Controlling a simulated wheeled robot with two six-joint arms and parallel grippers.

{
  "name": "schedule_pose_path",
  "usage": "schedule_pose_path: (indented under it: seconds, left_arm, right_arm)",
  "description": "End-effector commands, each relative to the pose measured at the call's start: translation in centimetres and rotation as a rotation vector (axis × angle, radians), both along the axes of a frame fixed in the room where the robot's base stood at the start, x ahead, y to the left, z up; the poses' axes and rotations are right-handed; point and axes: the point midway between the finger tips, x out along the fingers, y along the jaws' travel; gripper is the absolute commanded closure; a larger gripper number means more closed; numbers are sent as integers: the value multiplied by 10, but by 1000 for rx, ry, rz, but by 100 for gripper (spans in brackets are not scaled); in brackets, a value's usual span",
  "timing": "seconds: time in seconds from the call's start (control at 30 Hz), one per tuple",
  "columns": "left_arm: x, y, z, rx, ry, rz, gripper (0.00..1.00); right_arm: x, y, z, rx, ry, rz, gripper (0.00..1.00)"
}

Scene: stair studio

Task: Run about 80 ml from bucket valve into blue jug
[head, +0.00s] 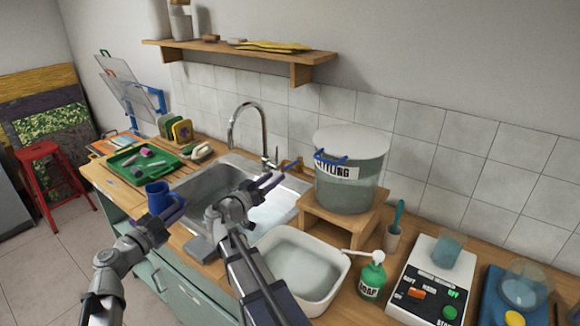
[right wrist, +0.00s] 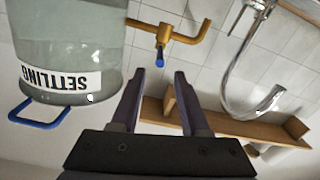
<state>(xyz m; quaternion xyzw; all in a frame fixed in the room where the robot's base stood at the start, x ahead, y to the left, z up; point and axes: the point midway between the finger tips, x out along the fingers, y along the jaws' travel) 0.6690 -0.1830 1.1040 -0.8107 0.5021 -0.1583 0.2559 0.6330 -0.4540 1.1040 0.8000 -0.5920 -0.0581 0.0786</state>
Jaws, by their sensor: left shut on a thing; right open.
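The settling bucket (head: 368,188) stands on a wooden stand (head: 318,211) beside the sink. Its brass valve (head: 290,164) sticks out to the left over the sink side. In the right wrist view the valve (right wrist: 192,48), with a blue tip or lever (right wrist: 160,60), shows upside down beyond my fingers. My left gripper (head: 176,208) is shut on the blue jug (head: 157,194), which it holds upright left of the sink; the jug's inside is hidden. My right gripper (head: 275,181) is open and empty, near the valve; it also shows in the right wrist view (right wrist: 159,78).
The steel sink (head: 188,188) with a tall faucet (head: 233,118) lies behind my arms. A green tray (head: 128,161) lies at the left; a shelf (head: 255,58) hangs above.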

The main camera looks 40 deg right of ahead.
Motion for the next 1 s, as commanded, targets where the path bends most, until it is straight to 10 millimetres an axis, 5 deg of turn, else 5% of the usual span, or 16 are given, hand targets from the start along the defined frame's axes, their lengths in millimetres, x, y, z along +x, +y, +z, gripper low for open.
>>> schedule_pose_path:
  seconds: [0.43, 1.0]
  left_arm:
    - [0, 0, 0, 0, 0, 0, 100]
    - [0, 0, 0, 0, 0, 0, 100]
  right_arm:
    - [24, -75, 0, 1, 0, -2, 55]
    - [27, -89, 0, 0, 0, 1, 60]
